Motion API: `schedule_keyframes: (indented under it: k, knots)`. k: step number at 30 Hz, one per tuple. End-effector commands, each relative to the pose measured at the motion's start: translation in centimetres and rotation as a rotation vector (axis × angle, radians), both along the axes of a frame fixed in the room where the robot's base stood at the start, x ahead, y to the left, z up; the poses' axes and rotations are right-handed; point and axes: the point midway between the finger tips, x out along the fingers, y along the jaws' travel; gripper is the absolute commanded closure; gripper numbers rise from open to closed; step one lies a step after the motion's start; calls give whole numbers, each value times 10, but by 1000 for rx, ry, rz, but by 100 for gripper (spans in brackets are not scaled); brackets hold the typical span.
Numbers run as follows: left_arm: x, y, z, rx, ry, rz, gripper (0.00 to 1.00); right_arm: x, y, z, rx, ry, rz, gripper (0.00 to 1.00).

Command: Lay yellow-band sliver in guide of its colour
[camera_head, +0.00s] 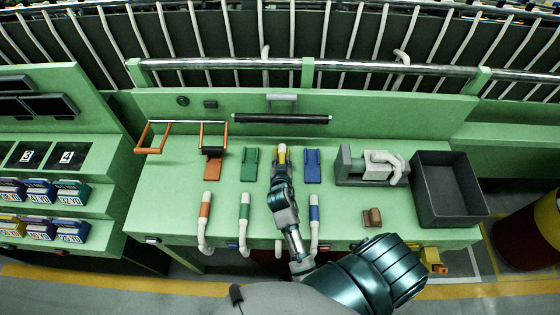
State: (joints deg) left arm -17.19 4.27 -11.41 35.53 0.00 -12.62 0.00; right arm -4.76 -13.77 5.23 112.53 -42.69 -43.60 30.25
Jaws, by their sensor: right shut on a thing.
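My right gripper (281,178) reaches over the middle of the green bench and is shut on the yellow-band sliver (282,154). The sliver's pale end and yellow part show just beyond the fingers. It is at the place in the guide row between the green guide (249,165) and the blue guide (312,166). A yellow guide there is mostly hidden by my gripper, and I cannot tell whether the sliver touches it. An orange guide (212,168) is at the left of the row. My left gripper is not in view.
White slivers with an orange band (205,211), a green band (244,211) and a blue band (314,213) hang at the front edge. A dark bin (447,213) and a brown block (372,217) are to the right. A black roller (282,118) lies behind.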

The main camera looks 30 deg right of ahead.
Motion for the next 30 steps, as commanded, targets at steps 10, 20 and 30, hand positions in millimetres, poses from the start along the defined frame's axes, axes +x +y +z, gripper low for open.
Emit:
schedule_keyframes:
  k: [10, 20, 30]
  knots:
    - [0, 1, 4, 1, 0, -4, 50, 0, -7, 0, 4, -1, 1, 100]
    - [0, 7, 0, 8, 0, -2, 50, 0, -9, -6, 6, 0, 0, 100]
    - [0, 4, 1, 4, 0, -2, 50, 0, -8, -5, 3, 2, -1, 41]
